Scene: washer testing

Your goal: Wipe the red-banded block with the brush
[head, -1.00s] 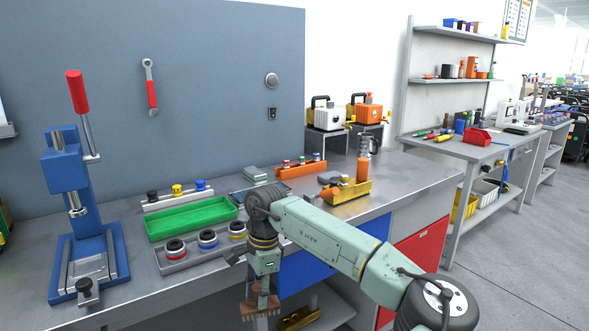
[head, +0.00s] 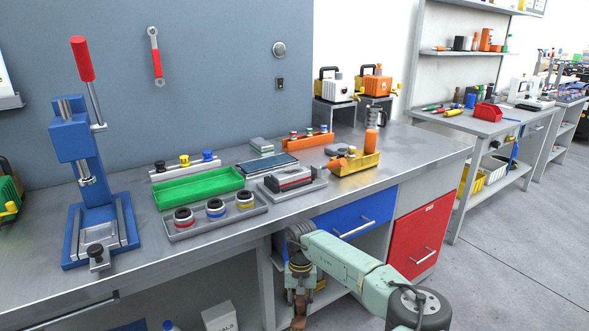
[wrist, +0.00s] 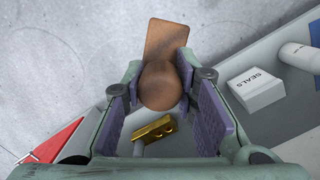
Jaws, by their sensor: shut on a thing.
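My gripper (head: 299,290) is below the bench's front edge, to the right of and lower than the tray. It is shut on the brush (head: 299,312), whose brown wooden body (wrist: 165,42) shows between the purple pads in the wrist view. The bristles cannot be made out clearly.
A green tray (head: 198,186) lies behind the grey tray, and a blue press (head: 100,225) stands to its left. A blue drawer (head: 355,218) and a red drawer (head: 422,240) front the bench. A white box labelled SEALS (wrist: 256,89) sits on a lower surface.

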